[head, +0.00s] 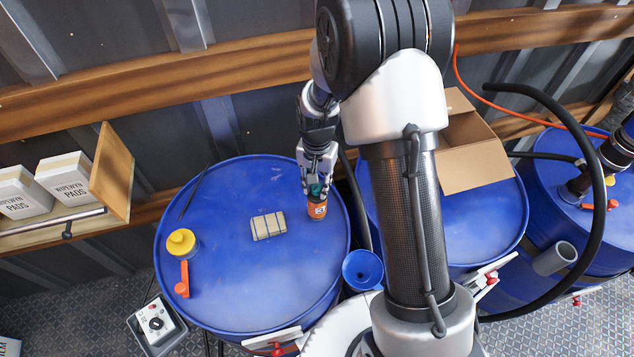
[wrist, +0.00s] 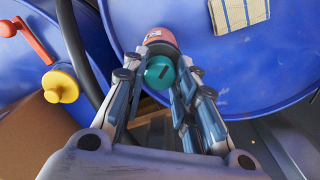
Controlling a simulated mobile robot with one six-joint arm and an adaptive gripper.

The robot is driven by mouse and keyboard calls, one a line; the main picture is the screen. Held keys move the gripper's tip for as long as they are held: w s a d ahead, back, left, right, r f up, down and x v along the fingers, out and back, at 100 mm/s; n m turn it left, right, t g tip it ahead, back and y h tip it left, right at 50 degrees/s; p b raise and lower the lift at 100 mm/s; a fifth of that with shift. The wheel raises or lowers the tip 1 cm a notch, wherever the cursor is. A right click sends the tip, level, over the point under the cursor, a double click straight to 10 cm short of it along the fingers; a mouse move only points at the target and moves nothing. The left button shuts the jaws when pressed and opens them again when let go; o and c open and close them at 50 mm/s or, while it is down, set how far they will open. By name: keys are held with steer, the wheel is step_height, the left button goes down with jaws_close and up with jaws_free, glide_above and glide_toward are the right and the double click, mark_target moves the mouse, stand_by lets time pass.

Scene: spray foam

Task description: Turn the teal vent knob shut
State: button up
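The teal vent knob (wrist: 160,73) is round with a dark slanted mark on its face. It sits on the end of an orange-red canister (wrist: 161,38) with a white label. In the head view the teal knob (head: 316,190) shows just above the orange canister (head: 317,211), which stands near the right edge of the left blue drum. My gripper (wrist: 162,68) has its fingers on either side of the knob, close to its edges. The fingers partly cover the knob in the head view (head: 317,180). I cannot tell whether they press on it.
The left blue drum (head: 235,275) also carries a banded beige block (head: 269,226), a yellow cap (head: 182,242) and an orange-red handle (head: 184,280). A blue funnel (head: 362,269) is at its right side. A black hose and an open cardboard box (head: 470,170) are further right.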

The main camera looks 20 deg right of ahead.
mark_target(317, 186)
steer(key=o, duration=0.5)
step_height(317, 186, up, 12)
stand_by(0.6)
